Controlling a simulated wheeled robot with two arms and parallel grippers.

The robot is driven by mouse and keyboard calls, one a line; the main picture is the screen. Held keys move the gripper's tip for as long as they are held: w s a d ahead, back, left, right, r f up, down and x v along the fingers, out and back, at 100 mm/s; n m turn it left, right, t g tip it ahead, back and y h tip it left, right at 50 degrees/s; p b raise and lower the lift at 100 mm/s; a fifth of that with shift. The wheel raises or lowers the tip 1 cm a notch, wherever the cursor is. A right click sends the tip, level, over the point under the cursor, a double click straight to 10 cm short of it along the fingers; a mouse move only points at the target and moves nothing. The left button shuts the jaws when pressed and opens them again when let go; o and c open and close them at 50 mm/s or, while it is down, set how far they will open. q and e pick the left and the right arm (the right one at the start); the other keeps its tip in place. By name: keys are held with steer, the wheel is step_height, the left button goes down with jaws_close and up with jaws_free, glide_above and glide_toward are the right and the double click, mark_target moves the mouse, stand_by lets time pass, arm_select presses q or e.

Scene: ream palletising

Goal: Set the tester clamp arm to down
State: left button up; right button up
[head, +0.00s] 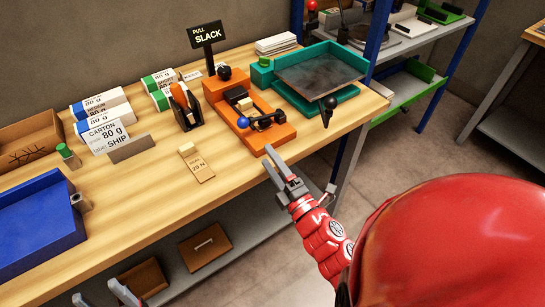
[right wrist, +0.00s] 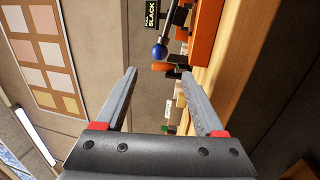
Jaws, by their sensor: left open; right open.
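The orange tester (head: 262,137) sits near the front edge of the wooden table, in front of the PULL SLACK sign. A blue ball knob (head: 243,122) with a dark bar beside it is above its base. In the right wrist view the blue ball (right wrist: 159,52) is on the end of a grey rod (right wrist: 168,25), ahead of the fingertips; the rod's other end is out of frame. I cannot tell the arm's exact tilt. My right gripper (head: 268,156) is open and empty, close in front of the tester; its fingers also show (right wrist: 158,73). My left gripper (head: 95,292) is open and empty at lower left.
A teal tray device (head: 318,112) with a black knob (head: 329,103) stands right of the tester. A tan 20 N tag (head: 197,164) lies in front. A blue tray (head: 35,225) is at far left.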

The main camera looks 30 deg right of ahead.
steer(key=shift+s, duration=0.4)
steer(key=shift+c, duration=0.3)
